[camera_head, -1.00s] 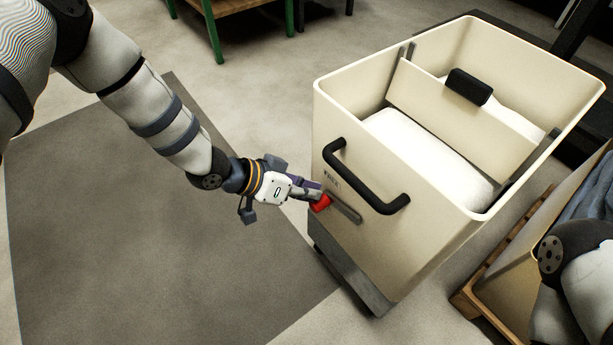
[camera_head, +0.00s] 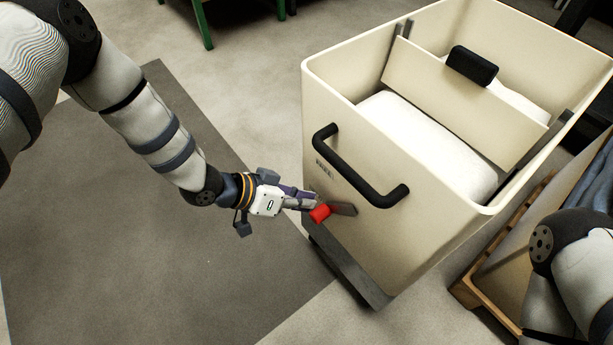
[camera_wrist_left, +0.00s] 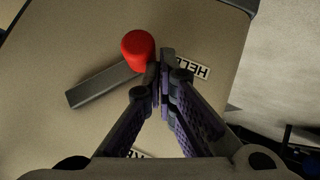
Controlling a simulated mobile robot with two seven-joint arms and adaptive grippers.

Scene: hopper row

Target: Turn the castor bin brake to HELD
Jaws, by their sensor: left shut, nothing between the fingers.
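The cream castor bin (camera_head: 400,235) stands right of centre, its front facing my left arm. The brake is a dark grey bar (camera_head: 343,209) with a red knob (camera_head: 319,212), low on that front under the black handle. In the left wrist view the bar (camera_wrist_left: 100,87) lies aslant, with the red knob (camera_wrist_left: 138,48) beside my fingers. A HELD label (camera_wrist_left: 193,67) is just right of the fingertips; another label (camera_wrist_left: 137,153), starting "RE", is partly hidden. My left gripper (camera_wrist_left: 160,75) is shut and empty, its tips at the bar, close beside the knob; contact is unclear.
A black handle (camera_head: 355,165) sticks out above the brake. White material (camera_head: 430,140) lies inside the bin. A wooden pallet (camera_head: 480,285) with another container is at the right, near my right arm. Open floor and a dark mat (camera_head: 130,240) lie left.

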